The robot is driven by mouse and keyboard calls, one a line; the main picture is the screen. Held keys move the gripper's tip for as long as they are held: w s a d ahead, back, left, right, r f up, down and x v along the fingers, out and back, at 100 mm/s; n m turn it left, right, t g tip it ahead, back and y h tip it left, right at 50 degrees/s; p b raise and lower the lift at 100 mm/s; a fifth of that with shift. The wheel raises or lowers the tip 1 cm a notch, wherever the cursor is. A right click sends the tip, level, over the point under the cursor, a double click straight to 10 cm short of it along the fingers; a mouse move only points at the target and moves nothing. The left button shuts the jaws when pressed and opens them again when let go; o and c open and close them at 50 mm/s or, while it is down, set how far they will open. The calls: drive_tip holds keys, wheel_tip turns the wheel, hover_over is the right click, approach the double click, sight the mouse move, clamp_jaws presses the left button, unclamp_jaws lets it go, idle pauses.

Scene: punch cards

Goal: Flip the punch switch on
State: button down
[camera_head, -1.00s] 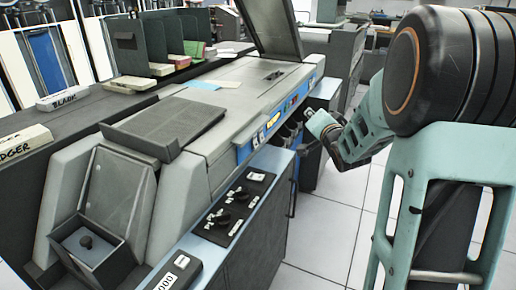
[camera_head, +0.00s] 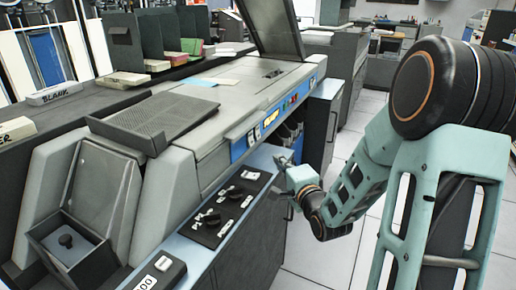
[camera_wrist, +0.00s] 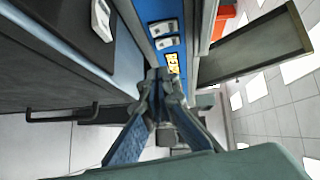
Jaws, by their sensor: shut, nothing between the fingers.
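The punch machine (camera_head: 165,125) has a blue strip (camera_head: 238,149) along its front edge. White switches (camera_head: 254,136) and a yellow label (camera_head: 271,116) sit on this strip. In the wrist view the two white switches (camera_wrist: 167,44) and the yellow label (camera_wrist: 172,63) show just beyond my fingertips. My gripper (camera_head: 284,166) is in front of the strip, right of the switches in the head view. In the wrist view my gripper (camera_wrist: 160,75) is shut and empty, its tips close to the yellow label; I cannot tell if they touch the strip.
A black panel with knobs (camera_head: 234,207) lies on the ledge below the strip, left of my gripper. A dark handle (camera_wrist: 62,113) sticks out from the cabinet in the wrist view. The raised lid (camera_head: 265,28) stands behind. Tiled floor (camera_head: 308,262) is free at right.

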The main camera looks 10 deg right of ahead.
drive_tip(key=b, duration=0.2)
approach(253, 144)
drive_tip(key=w+d, duration=0.1)
drive_tip(key=w, duration=0.2)
drive_tip(key=w+d, duration=0.1)
drive_tip(key=shift+w+d, duration=0.2)
drive_tip(key=shift+d, duration=0.2)
drive_tip(key=shift+w+a+f+b, duration=0.15)
drive_tip(key=shift+w+a+b, duration=0.45)
drive_tip(key=shift+a, duration=0.45)
drive_tip(key=shift+w+a, duration=0.45)
drive_tip(key=shift+a, duration=0.05)
drive_tip(key=shift+w+a+f+b, duration=0.15)
drive_tip(key=shift+a+f+b, duration=0.1)
drive_tip(key=shift+b, duration=0.15)
drive_tip(key=shift+r, duration=0.1)
